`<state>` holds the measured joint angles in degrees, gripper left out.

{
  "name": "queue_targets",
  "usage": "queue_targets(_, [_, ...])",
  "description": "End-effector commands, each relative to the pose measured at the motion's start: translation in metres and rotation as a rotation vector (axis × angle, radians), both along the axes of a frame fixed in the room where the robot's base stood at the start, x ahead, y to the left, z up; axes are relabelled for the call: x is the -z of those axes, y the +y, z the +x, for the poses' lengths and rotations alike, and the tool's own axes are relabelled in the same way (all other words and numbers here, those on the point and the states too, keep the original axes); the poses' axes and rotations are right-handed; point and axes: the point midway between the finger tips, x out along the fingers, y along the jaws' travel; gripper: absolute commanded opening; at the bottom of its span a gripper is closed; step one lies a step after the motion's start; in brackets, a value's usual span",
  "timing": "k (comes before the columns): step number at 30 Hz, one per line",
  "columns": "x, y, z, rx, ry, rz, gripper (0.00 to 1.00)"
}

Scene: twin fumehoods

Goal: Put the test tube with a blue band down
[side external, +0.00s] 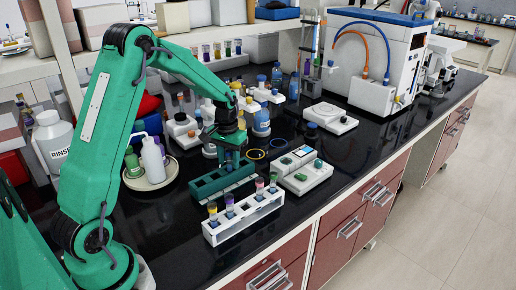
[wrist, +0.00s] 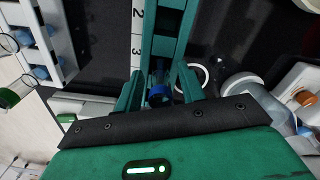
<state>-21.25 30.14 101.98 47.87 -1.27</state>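The test tube with a blue band (wrist: 159,95) shows in the wrist view between the two fingers of my gripper (wrist: 160,80), largely hidden below the band. The green rack (wrist: 165,45) runs up the picture from the fingers. In the side view my gripper (side external: 230,160) points down at the back right end of the green rack (side external: 208,190). Its fingers are on either side of the tube, but I cannot tell whether they touch it. How deep the tube sits in the rack is hidden.
A white rack (side external: 240,228) with several colour-banded tubes stands in front of the green rack. A white device (side external: 303,172) is to its right, and a wash bottle (side external: 153,160) on a round tray to its left. Bottles (side external: 261,122) stand behind.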

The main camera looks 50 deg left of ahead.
Motion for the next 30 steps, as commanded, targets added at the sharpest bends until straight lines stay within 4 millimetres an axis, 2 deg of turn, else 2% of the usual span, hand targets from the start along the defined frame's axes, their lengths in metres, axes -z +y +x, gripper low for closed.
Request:
queue_targets(8, [-0.020, 0.000, 0.001, 0.000, -0.004, 0.002, 0.40])
queue_targets(21, [-0.089, 0.000, 0.001, 0.000, -0.004, 0.002, 0.40])
queue_targets(30, [-0.119, 0.000, 0.000, 0.000, -0.002, 0.001, 0.40])
